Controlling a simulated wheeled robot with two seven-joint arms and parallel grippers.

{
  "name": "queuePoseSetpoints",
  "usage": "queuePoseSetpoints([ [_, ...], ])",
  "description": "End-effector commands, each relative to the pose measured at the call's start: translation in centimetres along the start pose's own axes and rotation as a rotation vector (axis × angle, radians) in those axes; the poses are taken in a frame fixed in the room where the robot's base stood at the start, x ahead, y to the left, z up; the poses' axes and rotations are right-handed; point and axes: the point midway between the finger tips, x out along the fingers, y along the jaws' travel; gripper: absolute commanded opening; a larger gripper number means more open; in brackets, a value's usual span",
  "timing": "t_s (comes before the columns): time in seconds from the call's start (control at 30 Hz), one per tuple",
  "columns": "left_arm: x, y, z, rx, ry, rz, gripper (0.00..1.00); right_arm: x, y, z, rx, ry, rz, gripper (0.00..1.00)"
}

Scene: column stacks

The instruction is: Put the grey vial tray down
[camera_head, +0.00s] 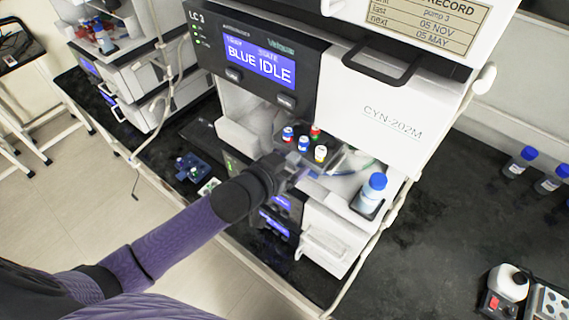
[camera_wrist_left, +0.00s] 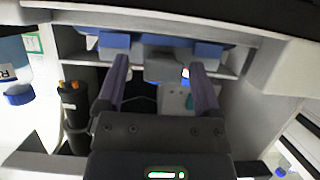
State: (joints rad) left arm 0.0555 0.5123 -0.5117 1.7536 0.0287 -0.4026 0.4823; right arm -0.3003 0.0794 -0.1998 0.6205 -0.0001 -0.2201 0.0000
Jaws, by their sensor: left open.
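The grey vial tray (camera_head: 334,158) is in the open bay of the middle stack, below the BLUE IDLE display. It carries several small vials (camera_head: 303,144) with blue, red and yellow tops. My left gripper (camera_head: 301,178) is open at the tray's near side; the head view does not show clearly whether it touches the tray. In the left wrist view the two fingers (camera_wrist_left: 162,72) are apart, with blue-grey parts beyond their tips that I cannot identify surely. My right gripper is out of view.
A blue-capped bottle (camera_head: 370,193) stands to the right of the tray. A small blue tray (camera_head: 193,168) lies left of the stack. The white CYN-202M panel (camera_head: 390,110) is above the bay.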

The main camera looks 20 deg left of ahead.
Motion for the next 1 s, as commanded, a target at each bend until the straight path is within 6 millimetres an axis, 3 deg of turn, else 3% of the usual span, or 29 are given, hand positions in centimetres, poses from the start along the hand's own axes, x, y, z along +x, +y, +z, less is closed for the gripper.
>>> queuePoseSetpoints([
  [0.17,-2.4,0.0,0.0,0.000,-0.002,0.000,0.84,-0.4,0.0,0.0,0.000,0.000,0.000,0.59],
  [0.4,-8.9,0.0,0.1,0.001,-0.004,0.000,0.84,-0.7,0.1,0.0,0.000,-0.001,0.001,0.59],
  [0.5,-10.6,0.0,0.1,-0.002,-0.002,0.000,0.84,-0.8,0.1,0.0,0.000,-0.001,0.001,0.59],
  [0.77,-11.9,-0.1,0.0,0.000,-0.001,-0.002,0.84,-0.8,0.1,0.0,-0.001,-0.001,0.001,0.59],
  [0.87,-11.1,-1.5,2.7,-0.004,-0.057,-0.049,0.84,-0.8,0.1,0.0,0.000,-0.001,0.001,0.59],
  [0.97,-9.9,-4.4,10.9,-0.020,-0.228,-0.158,0.84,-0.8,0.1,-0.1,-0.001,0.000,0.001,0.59],
  [1.0,-9.9,-5.1,15.3,-0.030,-0.324,-0.197,0.84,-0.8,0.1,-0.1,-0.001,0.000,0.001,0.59],
])
